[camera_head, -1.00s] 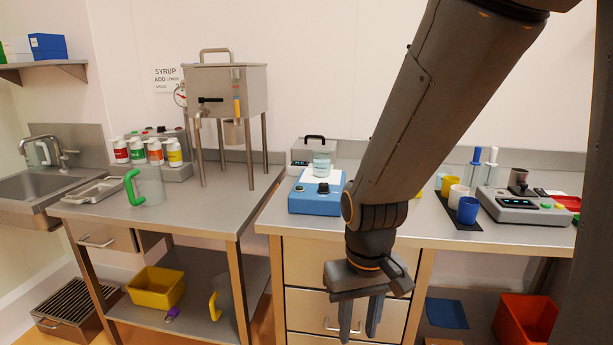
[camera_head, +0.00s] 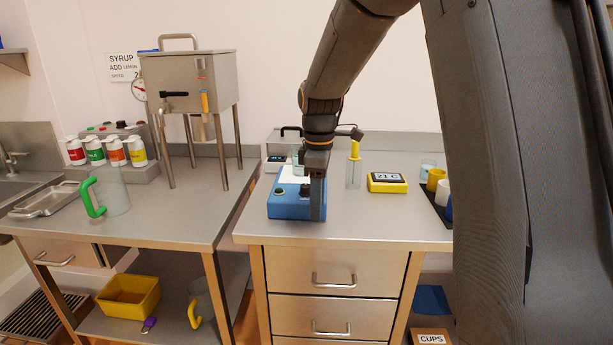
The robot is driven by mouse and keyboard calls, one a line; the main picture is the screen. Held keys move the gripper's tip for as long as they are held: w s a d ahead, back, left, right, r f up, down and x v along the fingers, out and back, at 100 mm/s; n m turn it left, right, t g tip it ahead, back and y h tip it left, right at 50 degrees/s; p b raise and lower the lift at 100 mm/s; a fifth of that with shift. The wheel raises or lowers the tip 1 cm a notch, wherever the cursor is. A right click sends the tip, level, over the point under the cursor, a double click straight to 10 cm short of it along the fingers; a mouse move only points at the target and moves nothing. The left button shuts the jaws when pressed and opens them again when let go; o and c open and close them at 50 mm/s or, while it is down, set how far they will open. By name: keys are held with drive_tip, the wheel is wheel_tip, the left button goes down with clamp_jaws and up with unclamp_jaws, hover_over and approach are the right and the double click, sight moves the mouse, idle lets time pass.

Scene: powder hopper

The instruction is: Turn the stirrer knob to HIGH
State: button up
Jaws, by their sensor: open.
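The blue stirrer (camera_head: 285,208) stands on the right-hand steel counter near its left end. A small round control (camera_head: 279,191) shows on the left of its sloped front. The dark stirrer knob (camera_head: 305,190) is on the right, mostly hidden by my gripper, so its pointer cannot be read. A glass beaker on the white top plate is also partly hidden. My gripper (camera_head: 318,214) points down at the stirrer's right front, its fingers overlapping in this view. It is open and holds nothing visible. Whether a finger touches the knob cannot be told.
A clear container with a yellow-topped tool (camera_head: 354,165) and a yellow display box (camera_head: 387,183) stand to the right. Cups (camera_head: 428,168) stand farther right, partly behind my arm. The counter's front strip (camera_head: 370,228) is clear.

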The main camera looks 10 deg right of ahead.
sight(306, 185)
drive_tip(key=w+r+n, duration=0.2)
drive_tip(key=w+n, duration=0.1)
drive_tip(key=w, duration=0.1)
drive_tip(key=w+r+n+p, duration=0.1)
drive_tip(key=w+r+n, duration=0.1)
drive_tip(key=w+n, duration=0.1)
drive_tip(key=w+r+n+p, duration=0.1)
drive_tip(key=w+r+n, duration=0.1)
drive_tip(key=w, duration=0.3)
drive_tip(key=shift+r+n, duration=0.3)
drive_tip(key=shift+n, duration=0.3)
drive_tip(key=shift+w+r+n, duration=0.15)
drive_tip(key=shift+w+n, duration=0.1)
drive_tip(key=shift+n, duration=0.05)
drive_tip(key=shift+f+p, duration=1.2)
drive_tip(key=shift+f, duration=2.6)
drive_tip(key=shift+c, duration=0.4)
drive_tip(key=c, duration=1)
drive_tip(key=shift+o, duration=0.2)
